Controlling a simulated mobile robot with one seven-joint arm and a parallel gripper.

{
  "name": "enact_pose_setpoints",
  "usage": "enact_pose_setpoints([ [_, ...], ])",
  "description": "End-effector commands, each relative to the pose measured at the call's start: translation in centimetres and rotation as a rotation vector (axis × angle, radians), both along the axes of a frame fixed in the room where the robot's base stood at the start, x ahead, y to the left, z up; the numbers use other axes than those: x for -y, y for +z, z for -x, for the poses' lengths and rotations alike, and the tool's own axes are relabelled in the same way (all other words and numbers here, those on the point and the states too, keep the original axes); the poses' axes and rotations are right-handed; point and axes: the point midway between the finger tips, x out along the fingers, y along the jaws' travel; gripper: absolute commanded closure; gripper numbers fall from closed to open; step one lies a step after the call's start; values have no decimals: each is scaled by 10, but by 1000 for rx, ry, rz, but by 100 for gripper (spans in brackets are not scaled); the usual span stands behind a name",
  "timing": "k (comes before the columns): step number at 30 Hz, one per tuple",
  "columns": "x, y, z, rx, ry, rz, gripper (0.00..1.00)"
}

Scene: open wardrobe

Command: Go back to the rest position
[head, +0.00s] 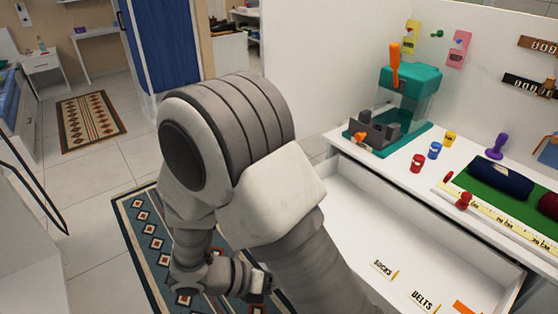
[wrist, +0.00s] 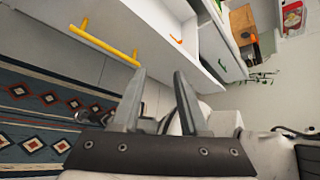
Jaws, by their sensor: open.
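In the wrist view my gripper (wrist: 160,72) has its two grey fingers spread apart, with nothing between them. A white drawer front with a yellow bar handle (wrist: 105,44) lies beyond the fingers to the upper left, apart from them. In the head view my folded arm fills the middle, in front of the white unit, and its lower end hangs over the patterned rug. The fingers cannot be made out clearly there. The open white drawer (head: 360,215) has labels for socks and belts inside, and my arm hides its left part.
The white counter (head: 385,170) above the drawer holds a teal machine (head: 412,85), small coloured jars and a ruler (head: 500,215). A blue patterned rug (head: 140,235) covers the floor by the unit. Tiled floor (head: 105,190) is free at left, near a bed and a small brown rug (head: 90,118).

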Motion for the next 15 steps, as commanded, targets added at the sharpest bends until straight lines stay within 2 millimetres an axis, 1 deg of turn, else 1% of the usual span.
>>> enact_pose_setpoints([
  [1, 7, 17, -2, 61, -82, -56, 56],
  [3, 16, 33, -1, 141, -196, -130, 56],
  [15, 57, 119, 13, 620, -871, -511, 56],
])
